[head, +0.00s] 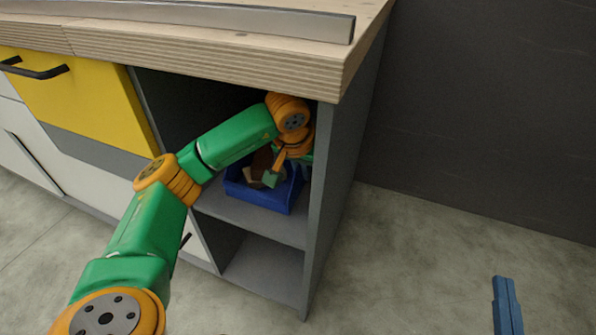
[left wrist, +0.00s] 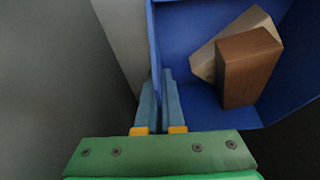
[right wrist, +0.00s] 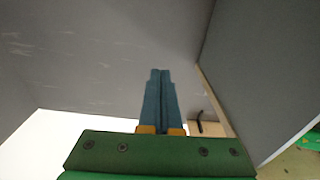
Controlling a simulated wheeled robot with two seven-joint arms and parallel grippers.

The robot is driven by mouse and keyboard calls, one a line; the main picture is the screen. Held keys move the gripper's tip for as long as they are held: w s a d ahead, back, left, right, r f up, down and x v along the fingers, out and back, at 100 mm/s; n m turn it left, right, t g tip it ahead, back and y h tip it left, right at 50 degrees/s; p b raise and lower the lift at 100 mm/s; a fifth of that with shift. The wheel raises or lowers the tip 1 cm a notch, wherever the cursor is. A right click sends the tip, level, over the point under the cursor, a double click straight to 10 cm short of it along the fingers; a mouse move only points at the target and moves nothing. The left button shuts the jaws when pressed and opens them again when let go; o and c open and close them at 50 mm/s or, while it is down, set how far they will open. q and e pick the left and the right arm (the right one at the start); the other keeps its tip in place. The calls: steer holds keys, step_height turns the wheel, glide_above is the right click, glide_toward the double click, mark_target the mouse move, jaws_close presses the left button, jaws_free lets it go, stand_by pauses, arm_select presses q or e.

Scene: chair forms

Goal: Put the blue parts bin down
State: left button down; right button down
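The blue parts bin (head: 262,194) is inside the upper open compartment of the cabinet, at or just above its shelf; I cannot tell if it touches. It holds a brown block (left wrist: 248,68) and a pale wooden block (left wrist: 205,62); the head view also shows a green piece (head: 270,179). In the left wrist view, my left gripper (left wrist: 161,76) has its fingers on either side of the bin's wall (left wrist: 155,40), closed on it.
The compartment's grey side panel (head: 335,190) stands close on the right of the bin. The wooden worktop (head: 215,50) overhangs above. A lower compartment (head: 265,270) is empty. A yellow drawer (head: 85,100) is to the left. The floor (head: 430,250) on the right is clear.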

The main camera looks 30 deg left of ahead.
steer(key=shift+d+r, duration=0.1)
arm_select(q)
steer(key=shift+f, duration=0.1)
steer(key=c, duration=1)
jaws_free()
steer(key=shift+c, duration=0.2)
arm_select(e)
steer(key=shift+a+r, duration=0.5)
steer(key=shift+a, duration=0.3)
